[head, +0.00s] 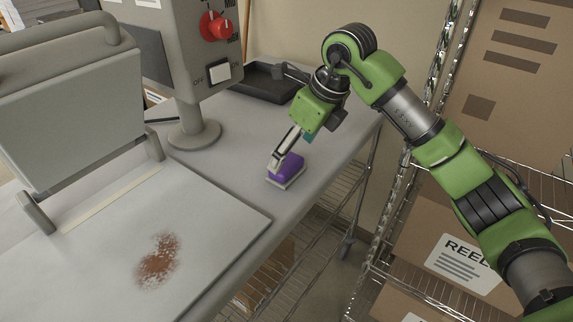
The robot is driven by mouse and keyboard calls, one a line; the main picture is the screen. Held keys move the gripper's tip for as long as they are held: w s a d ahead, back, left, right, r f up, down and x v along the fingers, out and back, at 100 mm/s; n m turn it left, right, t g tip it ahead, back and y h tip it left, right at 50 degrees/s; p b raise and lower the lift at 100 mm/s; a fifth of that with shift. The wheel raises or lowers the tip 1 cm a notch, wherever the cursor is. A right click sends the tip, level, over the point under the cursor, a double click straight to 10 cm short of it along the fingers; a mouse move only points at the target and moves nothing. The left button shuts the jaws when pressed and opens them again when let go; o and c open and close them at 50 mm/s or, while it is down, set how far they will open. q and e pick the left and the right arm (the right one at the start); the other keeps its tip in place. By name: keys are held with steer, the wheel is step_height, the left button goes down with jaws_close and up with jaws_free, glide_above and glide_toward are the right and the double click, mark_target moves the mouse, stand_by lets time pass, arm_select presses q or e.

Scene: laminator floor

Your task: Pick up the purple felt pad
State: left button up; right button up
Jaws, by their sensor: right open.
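The purple felt pad (290,169) is a small block with a pale underside. It sits on the grey table (232,183), near its right edge. My right gripper (277,161) reaches down to it from the upper right. Its jaws are open, and the fingertips are at the pad's left upper side. Part of the pad is hidden behind the fingers, and I cannot tell whether they touch it. My left gripper is not in view.
A laminator with a raised grey lid (72,122) and a flat plate (105,240) stands left. The plate bears a reddish-brown stain (158,262). A control box with a red knob (216,26) stands behind. A black tray (262,82) lies at the back. Wire shelves with boxes stand right.

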mark_target(287, 162)
steer(key=p+x, duration=0.2)
steer(key=x, duration=0.2)
steer(key=shift+a+f+p, duration=0.1)
steer(key=shift+f+p, duration=0.15)
steer(key=shift+p, duration=0.1)
steer(key=shift+w+a+f, duration=0.1)
steer(key=shift+w+f, duration=0.05)
steer(key=shift+f, duration=0.4)
steer(key=c, duration=1.2)
